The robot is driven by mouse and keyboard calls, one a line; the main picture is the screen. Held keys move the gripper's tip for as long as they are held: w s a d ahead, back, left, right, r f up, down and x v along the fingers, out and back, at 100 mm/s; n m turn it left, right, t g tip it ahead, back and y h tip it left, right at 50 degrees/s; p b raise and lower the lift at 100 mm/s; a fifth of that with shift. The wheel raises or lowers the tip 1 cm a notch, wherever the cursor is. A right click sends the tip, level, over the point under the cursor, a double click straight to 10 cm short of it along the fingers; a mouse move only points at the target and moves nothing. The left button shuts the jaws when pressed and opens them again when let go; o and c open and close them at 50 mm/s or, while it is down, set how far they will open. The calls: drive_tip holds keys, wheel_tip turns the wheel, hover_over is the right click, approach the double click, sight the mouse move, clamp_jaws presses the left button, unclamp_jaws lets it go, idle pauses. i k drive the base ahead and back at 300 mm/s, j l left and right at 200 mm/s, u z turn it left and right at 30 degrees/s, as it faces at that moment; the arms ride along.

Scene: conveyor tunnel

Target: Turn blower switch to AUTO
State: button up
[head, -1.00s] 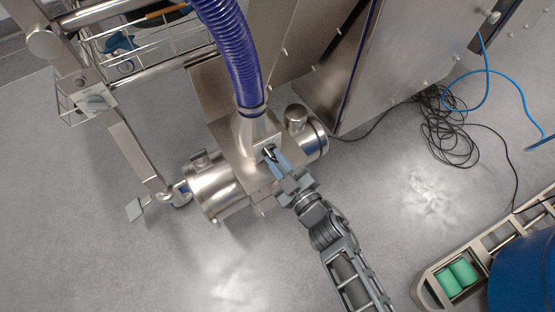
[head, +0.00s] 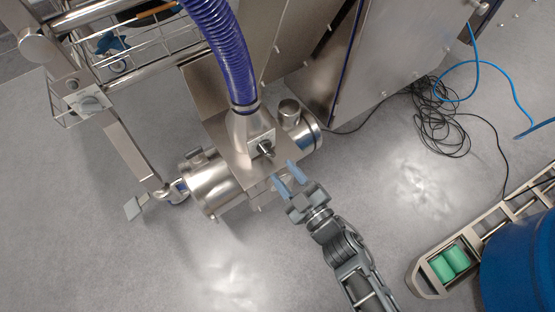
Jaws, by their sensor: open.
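The blower (head: 222,186) is a shiny steel cylinder unit on the floor, with a steel bracket and a purple ribbed hose (head: 226,55) rising from it. The blower switch (head: 264,147) is a small dark knob on a light plate at the bracket, below the hose's end. Its markings are too small to read, so I cannot tell its position. My gripper (head: 288,178) is open and empty, its two blue-grey fingers pointing up-left toward the switch. It is apart from the switch, a little below and right of it.
A steel cabinet (head: 395,50) stands behind and right of the blower. Tangled black cable (head: 440,120) and a blue hose (head: 503,95) lie on the floor at right. A steel frame with a wire basket (head: 150,45) is at upper left. A blue drum (head: 520,265) is at lower right.

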sight(89, 105)
drive_tip(key=u, duration=1.25)
